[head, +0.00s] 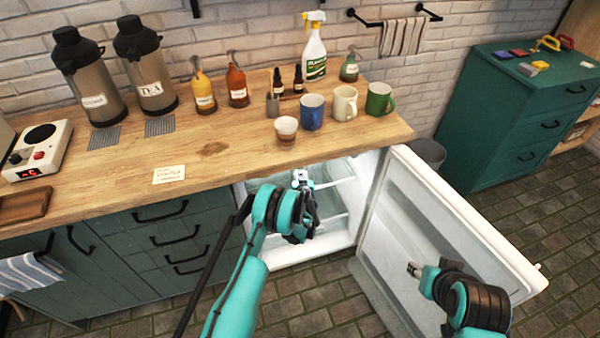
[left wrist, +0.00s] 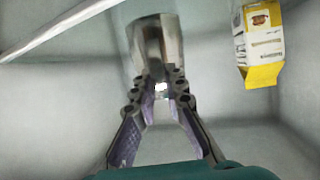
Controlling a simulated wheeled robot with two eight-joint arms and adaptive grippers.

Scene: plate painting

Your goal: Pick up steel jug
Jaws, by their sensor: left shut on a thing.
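The steel jug (left wrist: 155,38) shows in the left wrist view as a shiny grey metal vessel inside the pale fridge, straight ahead of the fingers. My left gripper (left wrist: 160,88) is shut on it, with the fingertips closed together at the jug's near side. The fingers hide part of the jug there. In the head view my left arm reaches into the open fridge (head: 345,205), and the wrist covers most of what is inside. My right gripper (head: 415,269) is in front of the fridge door, away from the jug; its jaws are too small to read.
A yellow and white carton (left wrist: 262,45) is right of the jug in the fridge. The open fridge door (head: 425,225) stands to the right. Above, the wooden counter (head: 225,165) holds mugs, bottles and two flasks. A green drawer cabinet (head: 520,110) is at right.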

